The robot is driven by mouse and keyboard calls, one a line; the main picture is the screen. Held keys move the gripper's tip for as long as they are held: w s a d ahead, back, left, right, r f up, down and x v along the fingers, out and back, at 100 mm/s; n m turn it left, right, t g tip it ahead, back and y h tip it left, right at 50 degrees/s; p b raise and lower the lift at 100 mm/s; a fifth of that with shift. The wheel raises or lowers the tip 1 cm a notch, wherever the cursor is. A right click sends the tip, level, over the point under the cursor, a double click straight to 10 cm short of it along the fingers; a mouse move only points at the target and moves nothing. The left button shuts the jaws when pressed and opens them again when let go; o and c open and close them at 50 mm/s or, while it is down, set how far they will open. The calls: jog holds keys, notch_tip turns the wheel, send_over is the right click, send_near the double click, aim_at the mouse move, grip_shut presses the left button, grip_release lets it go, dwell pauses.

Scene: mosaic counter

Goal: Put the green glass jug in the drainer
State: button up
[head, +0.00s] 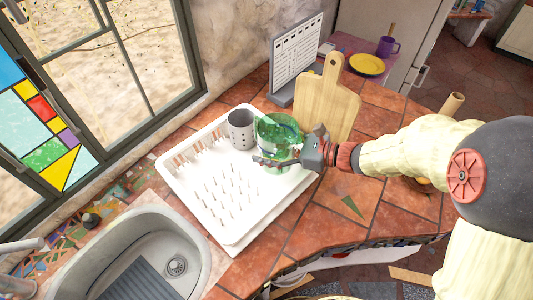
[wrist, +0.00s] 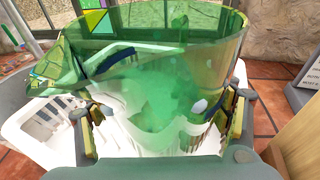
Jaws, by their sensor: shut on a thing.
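The green glass jug (head: 277,132) is clear green and stands upright over the right part of the white drainer (head: 232,230). In the wrist view the jug (wrist: 160,95) fills the middle, with its rim up and the white drainer (wrist: 40,140) below and around it. My gripper (head: 290,160) reaches in from the right and is shut on the jug; in the wrist view its fingers (wrist: 160,125) lie on both sides of the jug. I cannot tell whether the jug's base touches the drainer.
A grey perforated cutlery cup (head: 241,129) stands in the drainer left of the jug. A wooden cutting board (head: 327,100) and a white chart stand (head: 297,58) are behind. The sink (head: 150,255) is at front left. A yellow plate (head: 367,64) and purple mug (head: 387,46) are farther back.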

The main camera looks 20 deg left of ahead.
jog(key=shift+w+a+f, duration=0.25)
jog(key=shift+w+f, duration=0.3)
jog(key=shift+f, duration=0.15)
jog(key=shift+w+a+f+b, duration=0.1)
jog(key=shift+w+f+b, duration=0.1)
jog(key=shift+f+b, duration=1.2)
jog(key=shift+f+p, duration=0.4)
